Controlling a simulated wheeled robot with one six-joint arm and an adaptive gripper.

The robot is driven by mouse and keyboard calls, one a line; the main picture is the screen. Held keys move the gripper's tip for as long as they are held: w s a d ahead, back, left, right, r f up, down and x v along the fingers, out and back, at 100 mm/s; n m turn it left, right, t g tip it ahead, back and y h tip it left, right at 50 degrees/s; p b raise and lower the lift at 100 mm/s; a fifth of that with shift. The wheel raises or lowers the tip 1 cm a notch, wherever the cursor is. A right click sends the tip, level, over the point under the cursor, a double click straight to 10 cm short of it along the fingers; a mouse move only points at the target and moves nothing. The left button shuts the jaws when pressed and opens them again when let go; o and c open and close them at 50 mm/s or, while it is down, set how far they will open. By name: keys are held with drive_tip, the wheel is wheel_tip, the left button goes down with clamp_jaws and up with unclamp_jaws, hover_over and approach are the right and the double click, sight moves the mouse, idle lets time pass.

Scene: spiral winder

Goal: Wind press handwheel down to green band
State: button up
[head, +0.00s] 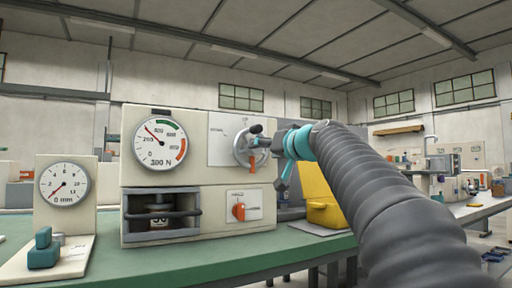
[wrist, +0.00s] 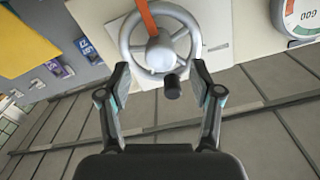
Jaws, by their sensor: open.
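The press handwheel (head: 243,150) is a grey spoked wheel on the white front plate of the press. In the wrist view the handwheel (wrist: 128,38) has a dark crank knob (wrist: 172,88) on its near rim. An orange strip crosses its upper part. My gripper (wrist: 160,78) is open, its fingers on either side of the knob with visible gaps; nothing is held. The force dial (head: 160,141), marked N, has a green band (head: 168,123) at upper right and a red band at right. Its red needle points upper left, short of the green band.
A smaller mm dial (head: 64,184) stands at left with its needle at lower left. An orange knob (head: 239,211) sits below the handwheel. A yellow object (head: 318,200) stands right of the press, behind my arm. The green bench (head: 200,265) is clear in front.

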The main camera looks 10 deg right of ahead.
sight(257, 150)
drive_tip(key=shift+p+x, duration=0.5)
drive_tip(key=shift+x, duration=2.15)
drive_tip(key=c, duration=1.1)
